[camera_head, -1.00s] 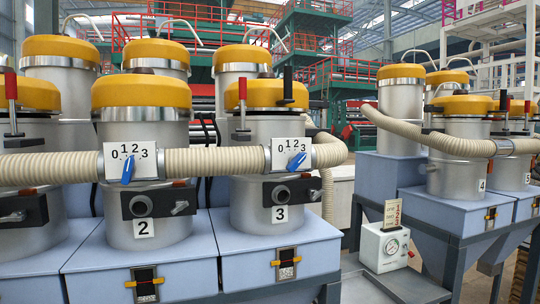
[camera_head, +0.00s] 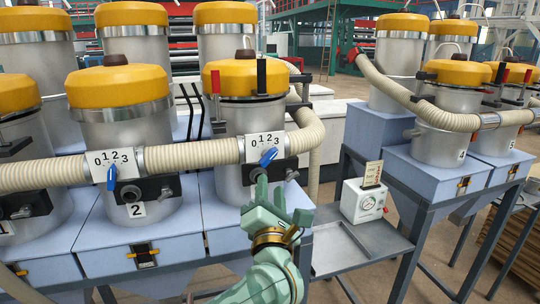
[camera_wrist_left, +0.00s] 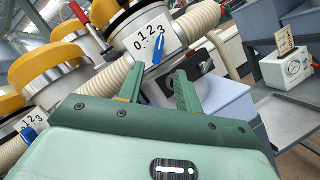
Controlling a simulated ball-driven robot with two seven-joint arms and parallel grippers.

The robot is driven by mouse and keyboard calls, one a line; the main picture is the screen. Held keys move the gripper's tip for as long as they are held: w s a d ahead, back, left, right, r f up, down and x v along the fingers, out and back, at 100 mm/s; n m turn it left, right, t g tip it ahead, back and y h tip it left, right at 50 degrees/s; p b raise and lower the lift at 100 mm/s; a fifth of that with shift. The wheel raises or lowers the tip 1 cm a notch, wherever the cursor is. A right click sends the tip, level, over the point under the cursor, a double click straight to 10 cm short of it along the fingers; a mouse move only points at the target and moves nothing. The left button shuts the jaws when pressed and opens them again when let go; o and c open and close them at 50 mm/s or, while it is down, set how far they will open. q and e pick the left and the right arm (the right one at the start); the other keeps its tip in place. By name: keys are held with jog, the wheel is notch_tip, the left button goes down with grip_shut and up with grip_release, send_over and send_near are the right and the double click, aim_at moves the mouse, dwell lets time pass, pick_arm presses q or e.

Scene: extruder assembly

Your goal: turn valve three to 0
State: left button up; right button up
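Valve three has a white 0–3 dial plate (camera_head: 264,146) and a blue handle (camera_head: 269,157) on the hose in front of the right barrel of the near row. The handle slants up to the right, toward the 3 side. In the left wrist view the blue handle (camera_wrist_left: 159,48) shows ahead, beyond the fingers. My left gripper (camera_head: 283,198) is below and slightly right of the handle, apart from it. In the left wrist view the gripper (camera_wrist_left: 158,75) is open with nothing between its fingers. The barrel's number label is hidden. My right gripper is not in view.
Valve two's dial (camera_head: 114,159) with its own blue handle (camera_head: 111,176) is to the left on the same hose (camera_head: 195,153). A dark pipe fitting (camera_head: 285,171) sits just below valve three. A white gauge box (camera_head: 363,201) stands on a grey table (camera_head: 352,240) to the right.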

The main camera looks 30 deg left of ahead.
aim_at(269, 161)
pick_arm(q)
jog(key=p+x, duration=0.2)
jog(key=x, duration=0.7)
jog(key=shift+w+a, duration=0.15)
jog(key=shift+a, duration=0.1)
grip_shut()
